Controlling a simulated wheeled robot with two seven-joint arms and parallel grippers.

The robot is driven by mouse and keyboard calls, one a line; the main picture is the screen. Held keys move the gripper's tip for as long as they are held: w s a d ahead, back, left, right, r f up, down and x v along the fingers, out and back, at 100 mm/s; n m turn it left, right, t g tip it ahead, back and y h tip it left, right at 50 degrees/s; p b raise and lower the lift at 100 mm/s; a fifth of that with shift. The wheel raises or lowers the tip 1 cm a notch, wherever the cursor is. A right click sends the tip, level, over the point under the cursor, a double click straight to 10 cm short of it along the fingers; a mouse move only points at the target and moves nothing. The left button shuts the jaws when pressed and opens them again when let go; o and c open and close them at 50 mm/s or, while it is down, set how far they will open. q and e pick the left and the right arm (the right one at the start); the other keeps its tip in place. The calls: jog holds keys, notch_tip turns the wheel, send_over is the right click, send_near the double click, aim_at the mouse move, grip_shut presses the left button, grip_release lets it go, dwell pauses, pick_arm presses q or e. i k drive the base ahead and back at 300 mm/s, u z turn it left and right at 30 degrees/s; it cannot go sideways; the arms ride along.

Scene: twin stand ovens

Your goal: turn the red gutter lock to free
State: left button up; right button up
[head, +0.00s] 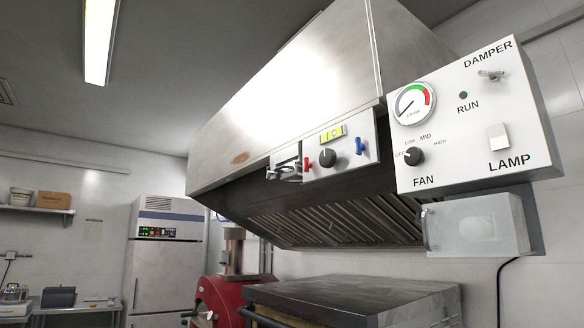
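The red gutter lock (307,165) is a small red lever at the left edge of a pale panel (340,165) on the front lower edge of the steel hood (285,95). It looks roughly upright, but its exact setting is too small to read. A similar blue lever (360,146) sits at the panel's right side. Between them are a black knob (327,158) and a yellow level or label (333,133). A grey metal fitting (285,172) hangs just left of the red lever. Neither of my grippers is in view.
A white control box (460,125) with gauge, fan knob and lamp switch juts out at the right. Hood filters (330,220) slope under the panel. A dark oven top (350,295) and red machine (225,300) stand below.

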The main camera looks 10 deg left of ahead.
aim_at(308, 164)
jog(key=u, duration=1.05)
jog(key=i, duration=2.65)
jog(key=z, duration=2.5)
